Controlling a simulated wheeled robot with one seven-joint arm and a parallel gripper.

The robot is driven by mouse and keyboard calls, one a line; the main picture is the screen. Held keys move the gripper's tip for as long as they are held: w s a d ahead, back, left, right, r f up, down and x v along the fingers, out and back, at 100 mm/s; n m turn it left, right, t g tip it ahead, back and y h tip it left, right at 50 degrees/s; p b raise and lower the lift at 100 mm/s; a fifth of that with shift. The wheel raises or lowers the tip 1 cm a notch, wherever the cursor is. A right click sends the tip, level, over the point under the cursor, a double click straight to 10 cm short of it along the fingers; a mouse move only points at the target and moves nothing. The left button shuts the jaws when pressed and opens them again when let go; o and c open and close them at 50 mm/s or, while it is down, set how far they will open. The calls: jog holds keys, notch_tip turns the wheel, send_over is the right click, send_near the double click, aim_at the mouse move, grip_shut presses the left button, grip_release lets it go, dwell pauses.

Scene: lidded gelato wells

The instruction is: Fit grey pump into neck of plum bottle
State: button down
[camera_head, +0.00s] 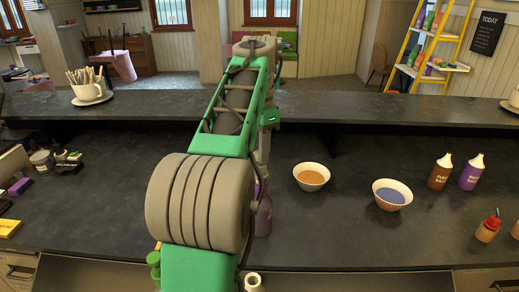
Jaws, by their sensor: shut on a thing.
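A plum-purple bottle (264,217) stands on the dark counter in the middle, just right of my big grey arm joint. My arm hides its left side and most of its upper part, so I cannot see its neck. I cannot make out the grey pump anywhere; it may be behind my arm. My arm reaches up and forward over the counter, and its far end comes down behind my nearer links. My gripper is hidden there, so I cannot see its fingers or how it stands to the bottle.
Right of the bottle are a bowl with orange contents (311,177) and a bowl with blue contents (392,195). A brown bottle (440,173) and a purple bottle (472,173) stand farther right, with a red-topped container (488,228) nearer. A raised ledge (400,106) runs behind.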

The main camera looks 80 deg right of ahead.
jog(key=shift+f+b, duration=0.5)
jog(key=shift+f, duration=0.35)
jog(key=c, duration=0.9)
grip_release()
jog(key=shift+c, duration=0.2)
notch_tip(320, 180, up, 5)
jog(key=p, duration=0.5)
jog(key=shift+r, duration=0.15)
